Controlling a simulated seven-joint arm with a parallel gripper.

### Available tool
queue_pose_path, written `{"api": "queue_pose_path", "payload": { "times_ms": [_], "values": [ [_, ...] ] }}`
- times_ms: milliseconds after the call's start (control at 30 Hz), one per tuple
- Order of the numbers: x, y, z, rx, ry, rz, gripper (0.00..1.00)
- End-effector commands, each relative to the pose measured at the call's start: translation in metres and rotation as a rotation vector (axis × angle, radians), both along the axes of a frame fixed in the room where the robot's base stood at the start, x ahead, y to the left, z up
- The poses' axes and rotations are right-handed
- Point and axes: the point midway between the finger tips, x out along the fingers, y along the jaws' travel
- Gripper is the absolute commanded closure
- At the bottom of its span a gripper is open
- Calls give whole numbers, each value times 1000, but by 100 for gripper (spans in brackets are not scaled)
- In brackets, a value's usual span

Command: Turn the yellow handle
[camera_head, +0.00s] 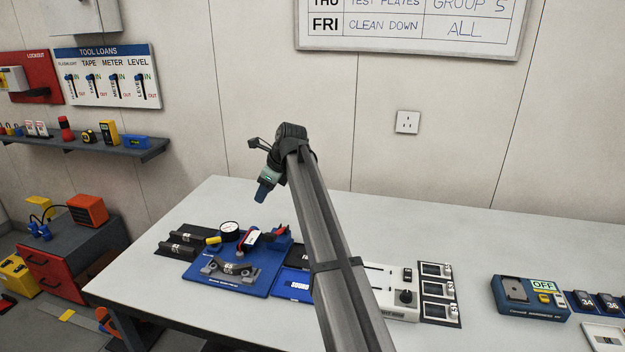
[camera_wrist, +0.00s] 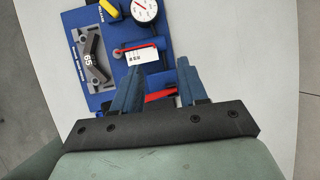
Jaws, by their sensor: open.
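The yellow handle (camera_head: 213,240) is a short, rounded yellow lever on the blue fixture board (camera_head: 232,281), just left of a round white gauge. In the wrist view the yellow handle (camera_wrist: 110,9) is at the top edge, partly cut off, left of the gauge (camera_wrist: 144,9). My gripper (camera_head: 262,192) is above the board, pointing down, to the right of the yellow handle and higher than it. In the wrist view its two blue fingers (camera_wrist: 158,72) are apart with nothing held between them; the yellow handle lies beyond them, up and to the left.
Red levers, one with a white tag (camera_wrist: 138,58), stand on the board close to the fingers. A grey clamp with a tag (camera_head: 229,268) is at the board's front. Black blocks (camera_head: 177,249) lie left; a white control box (camera_head: 399,300) is right. The table's back is clear.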

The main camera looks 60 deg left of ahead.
Motion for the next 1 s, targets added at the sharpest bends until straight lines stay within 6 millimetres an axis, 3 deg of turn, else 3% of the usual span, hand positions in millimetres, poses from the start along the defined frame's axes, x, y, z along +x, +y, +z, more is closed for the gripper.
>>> {"api": "queue_pose_path", "payload": {
  "times_ms": [700,1000],
  "values": [
    [110,-29,13,141,-47,-51,57],
    [134,-37,16,172,-63,-63,57]
  ]
}}
